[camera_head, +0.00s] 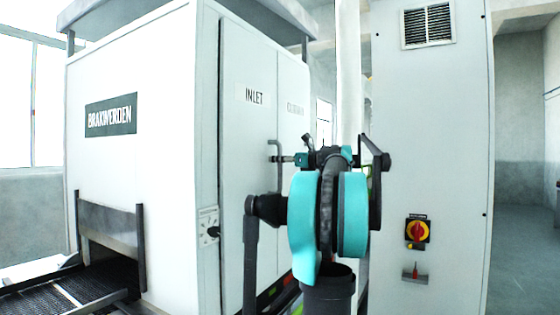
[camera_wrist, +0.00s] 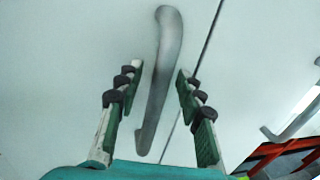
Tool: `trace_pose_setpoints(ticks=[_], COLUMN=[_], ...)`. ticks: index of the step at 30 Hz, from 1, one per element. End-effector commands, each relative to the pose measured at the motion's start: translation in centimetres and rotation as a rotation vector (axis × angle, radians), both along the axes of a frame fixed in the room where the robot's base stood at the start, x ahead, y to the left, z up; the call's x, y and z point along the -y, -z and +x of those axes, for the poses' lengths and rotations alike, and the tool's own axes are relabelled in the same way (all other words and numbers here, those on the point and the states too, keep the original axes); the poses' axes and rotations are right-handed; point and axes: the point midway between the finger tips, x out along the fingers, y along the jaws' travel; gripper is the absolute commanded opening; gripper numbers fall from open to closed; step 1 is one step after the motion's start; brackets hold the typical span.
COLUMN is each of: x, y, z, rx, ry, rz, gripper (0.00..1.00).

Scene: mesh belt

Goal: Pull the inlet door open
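The inlet door (camera_head: 248,130) is the pale panel marked INLET on the oven's right-hand face, and it looks shut. Its grey bar handle (camera_head: 279,178) stands upright near the door's right edge. In the wrist view the handle (camera_wrist: 163,85) runs between my two fingers, slightly tilted, with its top end beyond the fingertips. My gripper (camera_wrist: 159,72) is open, one finger on each side of the bar, with visible gaps. In the head view my gripper (camera_head: 287,159) is at the handle, partly hidden by my arm. I cannot tell how deep the bar sits between the fingers.
A second door (camera_head: 293,115) adjoins on the right, its label partly hidden; another handle (camera_wrist: 295,115) shows in the wrist view. A latch (camera_head: 208,226) sits at the left frame. A grey cabinet (camera_head: 455,165) with a red-yellow switch (camera_head: 417,231) stands right. The mesh belt (camera_head: 70,290) is lower left.

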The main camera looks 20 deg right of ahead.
Motion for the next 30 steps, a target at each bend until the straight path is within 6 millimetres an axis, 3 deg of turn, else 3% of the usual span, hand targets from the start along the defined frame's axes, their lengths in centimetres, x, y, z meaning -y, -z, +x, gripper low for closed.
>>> trace_pose_setpoints(ticks=[6,15,30], x=[0.00,0.00,0.18], y=[0.00,0.00,0.00], z=[0.00,-0.01,-0.43], rx=[0.000,0.000,0.000], ry=[0.000,0.000,0.015], rz=[0.000,0.000,0.000], gripper=[0.35,0.00,0.00])
